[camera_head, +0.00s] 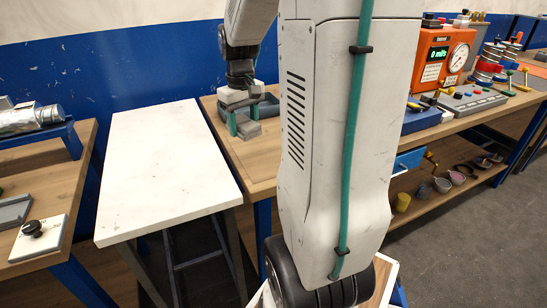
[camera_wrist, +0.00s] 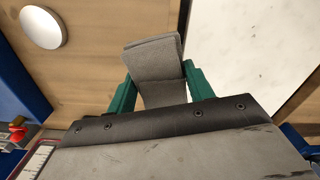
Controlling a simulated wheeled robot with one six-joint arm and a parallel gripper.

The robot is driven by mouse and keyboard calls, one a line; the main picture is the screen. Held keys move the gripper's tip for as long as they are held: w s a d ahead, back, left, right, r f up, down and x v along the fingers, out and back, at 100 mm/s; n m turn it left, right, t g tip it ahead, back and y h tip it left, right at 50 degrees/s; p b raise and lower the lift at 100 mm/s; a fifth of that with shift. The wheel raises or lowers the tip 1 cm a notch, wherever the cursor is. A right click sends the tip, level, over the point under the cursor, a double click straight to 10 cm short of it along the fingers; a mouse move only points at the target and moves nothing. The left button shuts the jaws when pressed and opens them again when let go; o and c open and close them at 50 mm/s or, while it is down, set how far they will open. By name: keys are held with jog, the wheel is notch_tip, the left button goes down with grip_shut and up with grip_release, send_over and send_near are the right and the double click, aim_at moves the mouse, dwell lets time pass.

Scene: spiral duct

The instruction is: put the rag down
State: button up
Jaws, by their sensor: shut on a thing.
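The rag is a folded grey cloth (camera_wrist: 152,54), held between the two green fingers of my gripper (camera_wrist: 160,76) in the wrist view. Part of it sticks out past the fingertips. In the head view my gripper (camera_head: 243,121) points down over the wooden bench behind my arm, with the grey rag (camera_head: 247,131) at its fingertips. The rag is low over the wood, and I cannot tell whether it touches it.
A grey tray (camera_head: 268,106) sits beside my gripper on the wooden bench (camera_head: 258,160). A bare white table (camera_head: 167,150) stands to the left. A round white object (camera_wrist: 43,27) shows in the wrist view. An orange gauge box (camera_head: 443,57) stands farther right.

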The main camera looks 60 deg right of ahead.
jog(key=s+d+f+m, duration=0.1)
jog(key=s+d+f, duration=0.1)
jog(key=s, duration=0.4)
jog(key=s+d+f+m, duration=0.1)
jog(key=s+d+f, duration=0.1)
jog(key=s, duration=0.4)
jog(key=s+d+f+m, duration=0.1)
jog(key=s+d+f, duration=0.1)
jog(key=s+d, duration=0.2)
jog(key=shift+s+d+f, duration=0.1)
jog(key=shift+s+d, duration=0.05)
jog(key=shift+s, duration=0.35)
jog(key=shift+s+d+f, duration=0.1)
jog(key=shift+s, duration=0.4)
send_over(264, 160)
jog(key=shift+s+f, duration=0.15)
jog(key=shift+f, duration=2.3)
jog(key=shift+f, duration=0.1)
jog(key=shift+f, duration=0.1)
jog(key=o, duration=0.9)
jog(key=shift+a, duration=0.1)
jog(key=shift+o, duration=0.2)
jog(key=shift+f, duration=0.1)
